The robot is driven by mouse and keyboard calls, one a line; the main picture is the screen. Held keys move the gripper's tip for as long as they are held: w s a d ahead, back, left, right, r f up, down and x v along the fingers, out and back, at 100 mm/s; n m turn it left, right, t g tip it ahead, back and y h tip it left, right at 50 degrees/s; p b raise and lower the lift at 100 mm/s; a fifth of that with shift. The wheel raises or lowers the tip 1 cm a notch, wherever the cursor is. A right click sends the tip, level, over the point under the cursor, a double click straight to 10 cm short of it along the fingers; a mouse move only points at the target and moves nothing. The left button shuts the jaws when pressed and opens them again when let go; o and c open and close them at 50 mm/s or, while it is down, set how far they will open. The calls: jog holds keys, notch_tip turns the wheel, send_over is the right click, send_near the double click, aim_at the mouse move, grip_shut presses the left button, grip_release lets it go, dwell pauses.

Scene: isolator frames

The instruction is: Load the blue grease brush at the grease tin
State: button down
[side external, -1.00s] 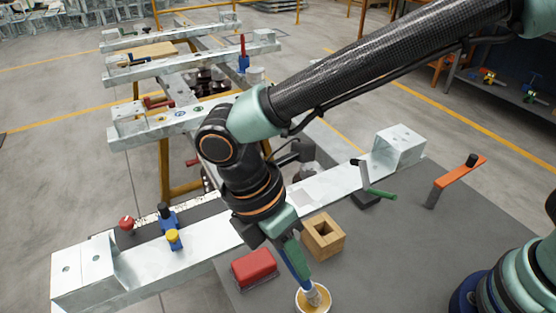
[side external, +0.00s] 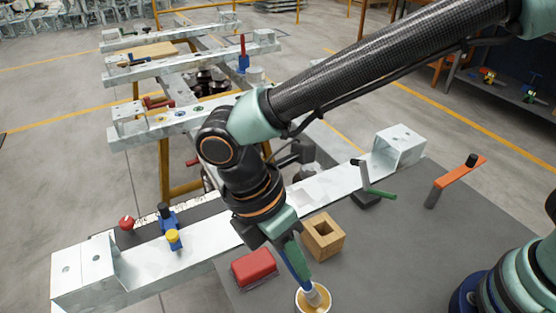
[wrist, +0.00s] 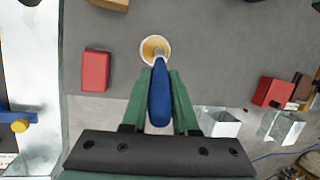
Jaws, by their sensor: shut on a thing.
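My gripper (side external: 292,251) is shut on the blue handle of the grease brush (side external: 300,268). The brush points down, tilted, with its bristle end in the mouth of the grease tin (side external: 327,294). The tin is a small white round pot with tan grease inside, on the grey table. In the wrist view the blue brush (wrist: 160,95) lies between the green fingers and its tip overlaps the tin (wrist: 143,52). How deep the bristles sit in the grease is hidden.
A red block (side external: 254,268) stands left of the tin, and a wooden block with a square hole (side external: 323,238) stands behind it. A long pale metal beam (side external: 205,243) with blue and yellow clamp parts (side external: 171,226) runs behind. A green-handled tool (side external: 373,183) and an orange-handled tool (side external: 458,177) stand at the right.

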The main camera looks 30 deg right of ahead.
jog(key=shift+r, duration=3.4)
